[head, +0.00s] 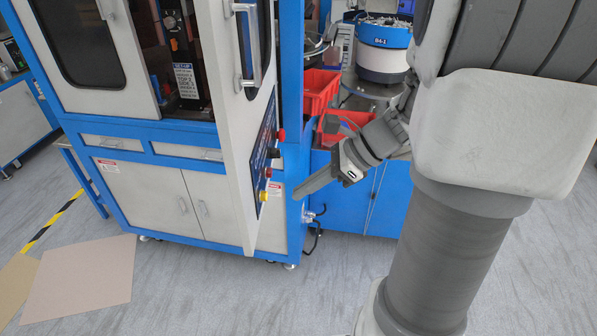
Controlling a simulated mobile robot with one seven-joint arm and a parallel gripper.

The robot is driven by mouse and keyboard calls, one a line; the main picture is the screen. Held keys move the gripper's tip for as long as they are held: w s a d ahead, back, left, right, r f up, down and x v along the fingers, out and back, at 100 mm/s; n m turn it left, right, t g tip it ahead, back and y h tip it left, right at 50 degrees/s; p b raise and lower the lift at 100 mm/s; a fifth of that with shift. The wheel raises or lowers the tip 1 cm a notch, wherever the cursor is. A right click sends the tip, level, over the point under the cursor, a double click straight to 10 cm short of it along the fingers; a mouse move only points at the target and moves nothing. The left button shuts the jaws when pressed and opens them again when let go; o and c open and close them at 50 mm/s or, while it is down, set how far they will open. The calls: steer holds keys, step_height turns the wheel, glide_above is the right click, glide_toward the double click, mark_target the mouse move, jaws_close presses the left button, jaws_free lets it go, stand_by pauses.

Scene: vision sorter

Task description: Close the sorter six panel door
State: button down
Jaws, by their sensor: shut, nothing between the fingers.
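The sorter (155,130) is a blue-framed cabinet with light grey panels at the left. Its panel door (232,120) stands open, swung out toward me and seen at a steep angle. The door has a window and a vertical handle (248,45) at the top, and a dark control panel with red and yellow knobs on its right-hand face. My gripper (298,194) is shut and empty, pointing left, to the right of the door's lower part. In the picture a small gap shows between its tip and the door; I cannot tell the depth between them.
Red bins (320,92) and a blue round feeder (384,32) stand behind my gripper. A blue cabinet (345,195) is below them. Flat boards (80,278) lie on the floor at the left. The grey floor (220,290) in front of the sorter is clear.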

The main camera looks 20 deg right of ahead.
mark_target(251, 210)
steer(key=w+a+f, duration=0.1)
steer(key=a, duration=0.1)
steer(key=w+a+f, duration=0.1)
steer(key=a+f, duration=0.1)
steer(key=w+a+f, duration=0.1)
steer(key=a, duration=0.1)
steer(key=shift+w+a+f, duration=0.15)
steer(key=shift+w+a, duration=0.15)
steer(key=shift+w, duration=0.05)
steer(key=shift+w+a, duration=0.2)
steer(key=shift+a, duration=0.15)
